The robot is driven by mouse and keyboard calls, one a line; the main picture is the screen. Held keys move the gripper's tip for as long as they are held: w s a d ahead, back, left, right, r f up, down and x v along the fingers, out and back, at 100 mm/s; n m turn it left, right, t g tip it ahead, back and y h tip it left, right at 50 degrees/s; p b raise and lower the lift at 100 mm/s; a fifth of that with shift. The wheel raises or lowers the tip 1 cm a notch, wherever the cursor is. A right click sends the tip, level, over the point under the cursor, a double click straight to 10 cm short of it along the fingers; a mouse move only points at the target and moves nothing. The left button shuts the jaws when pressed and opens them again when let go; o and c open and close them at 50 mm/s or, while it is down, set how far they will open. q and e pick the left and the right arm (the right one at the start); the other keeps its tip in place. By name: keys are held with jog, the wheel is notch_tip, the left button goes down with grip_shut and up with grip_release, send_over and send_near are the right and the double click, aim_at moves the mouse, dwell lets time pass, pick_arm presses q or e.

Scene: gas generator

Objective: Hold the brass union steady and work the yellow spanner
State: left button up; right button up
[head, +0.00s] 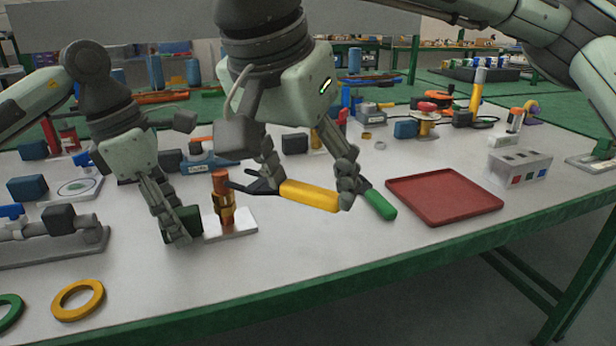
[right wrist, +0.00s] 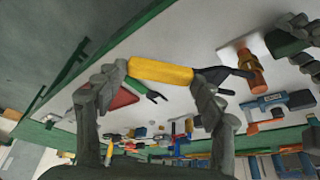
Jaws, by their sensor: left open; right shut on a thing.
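The brass union (head: 222,206) is a brass nut on an upright copper-coloured pipe, standing on a pale plate (head: 232,226). It also shows at upper right in the right wrist view (right wrist: 250,70). My right gripper (head: 307,178) is shut on the yellow handle of the spanner (head: 310,195), which lies across between its fingers. The spanner's dark forked jaw points left, close beside the pipe; I cannot tell whether they touch. My left gripper (head: 178,212) is open, just left of the union, its fingers pointing down near a dark green block (head: 184,223).
A green-handled spanner (head: 379,204) lies behind the right gripper's far finger. A red tray (head: 444,196) is to its right, and a grey button box (head: 519,166) stands beyond. Yellow ring (head: 78,300) and grey pipe fitting (head: 55,240) are at left. The front middle is clear.

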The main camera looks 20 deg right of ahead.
pick_arm(q)
jog(key=shift+r, duration=0.1)
jog(key=v, duration=1.1)
jog(key=shift+a+r, duration=0.15)
jog(key=shift+r, duration=0.2)
